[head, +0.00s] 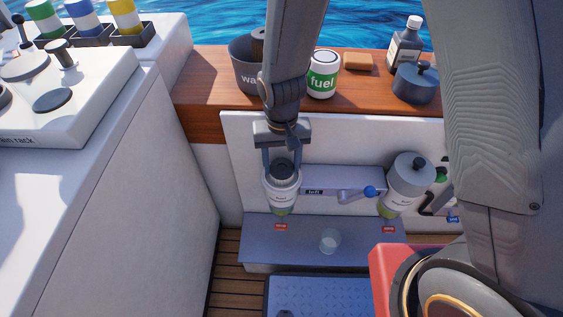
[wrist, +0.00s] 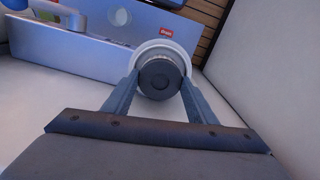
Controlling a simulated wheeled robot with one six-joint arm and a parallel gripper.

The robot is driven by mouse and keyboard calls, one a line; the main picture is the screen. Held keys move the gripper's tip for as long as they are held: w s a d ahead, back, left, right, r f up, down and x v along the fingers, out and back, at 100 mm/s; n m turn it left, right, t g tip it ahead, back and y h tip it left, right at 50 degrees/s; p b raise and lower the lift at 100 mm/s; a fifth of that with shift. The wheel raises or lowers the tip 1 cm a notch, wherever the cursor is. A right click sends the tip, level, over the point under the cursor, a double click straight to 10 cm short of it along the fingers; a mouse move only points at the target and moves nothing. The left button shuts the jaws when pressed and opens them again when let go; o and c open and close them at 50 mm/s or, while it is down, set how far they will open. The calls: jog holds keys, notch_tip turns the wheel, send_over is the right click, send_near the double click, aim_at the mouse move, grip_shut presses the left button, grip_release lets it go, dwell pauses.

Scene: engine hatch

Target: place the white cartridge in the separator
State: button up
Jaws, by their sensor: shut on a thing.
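My gripper (head: 282,165) hangs over the left separator (head: 282,197), which has a white body and a yellow-green bowl. It is shut on the cartridge, whose dark round top (head: 283,168) shows between the fingers. In the wrist view, the fingers (wrist: 160,82) flank this dark cap (wrist: 160,77), and a pale ring (wrist: 165,48) curves around it. The cartridge lines up with the separator's open mouth. Its lower part is hidden, so I cannot tell how deep it sits. A dark grey lid with a knob (head: 415,83) rests on the wooden counter.
A lidded separator (head: 409,180) stands at the right. Between the two is a lever with a blue knob (head: 369,191). A clear cup (head: 329,240) stands on the ledge below. The counter holds a waste bucket (head: 243,72), fuel can (head: 322,78), sponge (head: 358,61) and bottle (head: 405,48).

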jog(key=o, duration=1.4)
jog(key=shift+o, duration=0.2)
notch_tip(320, 180, up, 12)
jog(key=p, duration=0.1)
jog(key=s+d+r+m, duration=0.1)
jog(key=s+d+r, duration=0.2)
jog(key=d, duration=0.6)
jog(key=s+d+r+m, duration=0.1)
jog(key=s+d+r, duration=0.2)
jog(key=d, duration=0.6)
jog(key=s+d+r+m, duration=0.2)
jog(key=d, duration=0.7)
jog(key=shift+s+r, duration=0.4)
jog(key=shift+r, duration=0.1)
